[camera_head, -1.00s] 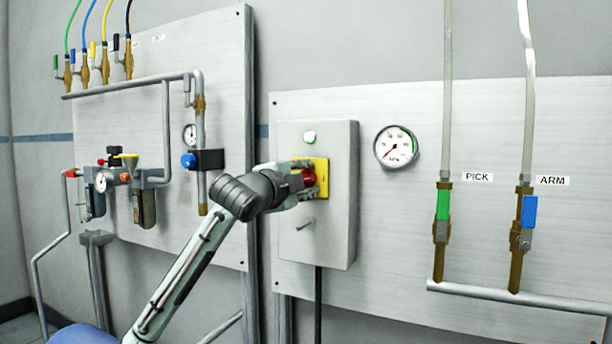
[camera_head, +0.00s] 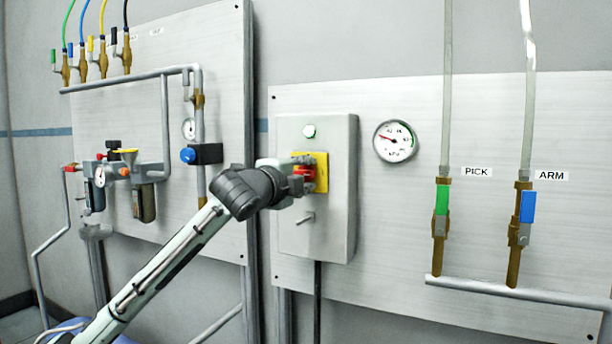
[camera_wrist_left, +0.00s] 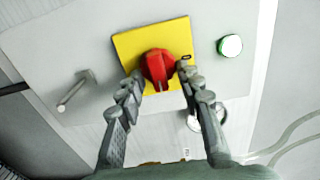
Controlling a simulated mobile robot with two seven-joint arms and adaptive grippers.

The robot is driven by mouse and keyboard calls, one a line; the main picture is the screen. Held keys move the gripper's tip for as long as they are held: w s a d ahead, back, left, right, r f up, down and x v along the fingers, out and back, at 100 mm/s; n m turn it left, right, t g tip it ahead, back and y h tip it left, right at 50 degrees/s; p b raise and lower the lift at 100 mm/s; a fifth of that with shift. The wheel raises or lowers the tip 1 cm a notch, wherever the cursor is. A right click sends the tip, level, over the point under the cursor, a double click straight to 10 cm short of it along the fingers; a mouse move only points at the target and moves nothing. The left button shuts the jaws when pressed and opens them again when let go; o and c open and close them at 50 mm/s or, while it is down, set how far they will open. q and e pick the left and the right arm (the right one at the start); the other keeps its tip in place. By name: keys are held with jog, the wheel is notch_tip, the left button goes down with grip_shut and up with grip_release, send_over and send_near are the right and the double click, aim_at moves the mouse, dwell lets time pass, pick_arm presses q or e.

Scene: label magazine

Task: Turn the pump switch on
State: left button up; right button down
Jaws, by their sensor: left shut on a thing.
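The pump switch is a red rotary knob (camera_head: 305,173) on a yellow plate (camera_head: 321,160), on the front of a grey box. In the left wrist view the red knob (camera_wrist_left: 158,68) sits on the yellow plate (camera_wrist_left: 180,35) between my fingertips. My left gripper (camera_head: 303,171) is shut on the knob, with one finger on either side; the left wrist view also shows the gripper (camera_wrist_left: 161,74). The fingers partly hide the knob in the head view. My right gripper is not in view.
A lamp (camera_head: 310,131) with a green rim sits above the switch, and a small handle (camera_head: 305,218) below it. A round gauge (camera_head: 395,141) is to the right, its needle pointing left and slightly up. PICK (camera_head: 441,205) and ARM (camera_head: 527,207) valves stand farther right.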

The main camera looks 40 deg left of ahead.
pick_arm(q)
jog(key=o, duration=1.1)
jog(key=shift+o, duration=0.2)
jog(key=v, duration=1.2)
